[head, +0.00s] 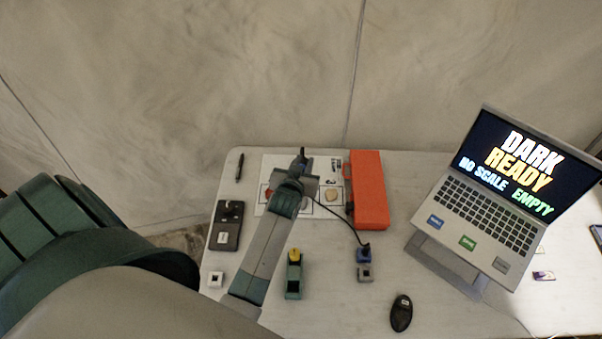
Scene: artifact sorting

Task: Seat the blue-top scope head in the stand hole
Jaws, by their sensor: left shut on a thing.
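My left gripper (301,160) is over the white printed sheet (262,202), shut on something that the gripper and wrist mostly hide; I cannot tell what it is. A small blue-topped piece (364,253) stands right of the arm, directly behind a small grey block (365,272). I cannot tell whether it sits in the block. A black cable runs from near my left wrist to the blue piece. A green block with a yellow top (294,256) stands just right of my forearm. I cannot make out a stand hole. My right gripper is out of view.
An orange-red case (368,190) stands right of the sheet. A laptop (480,205) on a riser is at the right. A black mouse (401,313), a dark device (227,226), a small white block (216,279) and a pen (240,167) lie around. The front middle is fairly clear.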

